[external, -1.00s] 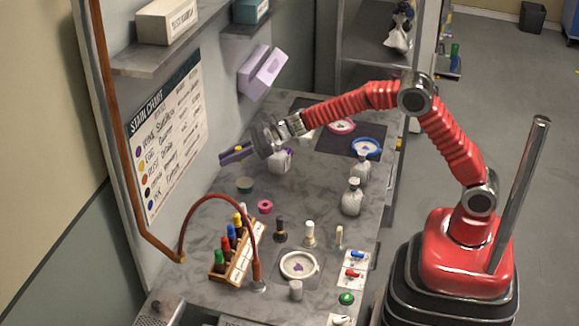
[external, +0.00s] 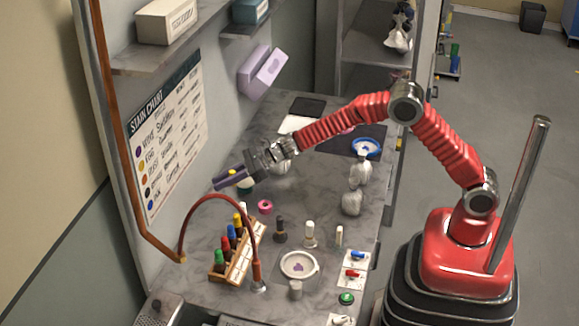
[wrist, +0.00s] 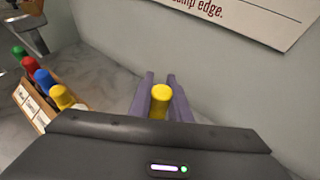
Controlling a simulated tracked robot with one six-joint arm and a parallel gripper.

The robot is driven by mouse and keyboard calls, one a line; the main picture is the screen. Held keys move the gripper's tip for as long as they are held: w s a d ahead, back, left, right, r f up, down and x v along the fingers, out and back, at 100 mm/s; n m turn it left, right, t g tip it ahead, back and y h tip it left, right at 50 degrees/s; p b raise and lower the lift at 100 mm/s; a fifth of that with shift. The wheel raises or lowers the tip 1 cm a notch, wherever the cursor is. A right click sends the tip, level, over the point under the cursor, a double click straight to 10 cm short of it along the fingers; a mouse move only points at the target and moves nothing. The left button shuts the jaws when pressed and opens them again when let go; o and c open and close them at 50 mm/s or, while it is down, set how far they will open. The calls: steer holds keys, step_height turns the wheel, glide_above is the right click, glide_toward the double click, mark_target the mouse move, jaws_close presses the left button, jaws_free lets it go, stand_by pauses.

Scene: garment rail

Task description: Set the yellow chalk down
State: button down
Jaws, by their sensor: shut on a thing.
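The yellow chalk (wrist: 160,98) stands between the two purple fingers of my gripper (wrist: 161,92) in the wrist view, with its rounded top toward the camera. In the external view only a small yellow spot of the chalk (external: 233,172) shows at my gripper (external: 232,178). The gripper is shut on the chalk and is over the left part of the marble counter (external: 212,208), behind the wooden rack. The chalk's lower end is hidden, so I cannot tell its height above the counter.
A wooden rack (external: 239,262) with several coloured sticks, one yellow-topped, stands in front, under a red curved tube (external: 190,216). A wall with a stain chart (external: 168,142) is to the left. Small bottles and a white dish (external: 299,265) stand nearer.

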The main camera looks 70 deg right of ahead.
glide_above(226, 209)
steer(key=shift+a+f, duration=0.1)
steer(key=shift+f, duration=3.05)
steer(key=shift+f, duration=0.1)
steer(key=shift+f, duration=1.75)
steer(key=c, duration=1.7)
jaws_free()
steer(key=shift+f, duration=0.1)
steer(key=shift+o, duration=0.2)
steer(key=shift+s+d+r, duration=0.3)
steer(key=shift+s+r, duration=0.1)
steer(key=shift+s, duration=0.1)
steer(key=v, duration=1)
steer(key=shift+s+d, duration=0.2)
steer(key=shift+s, duration=0.15)
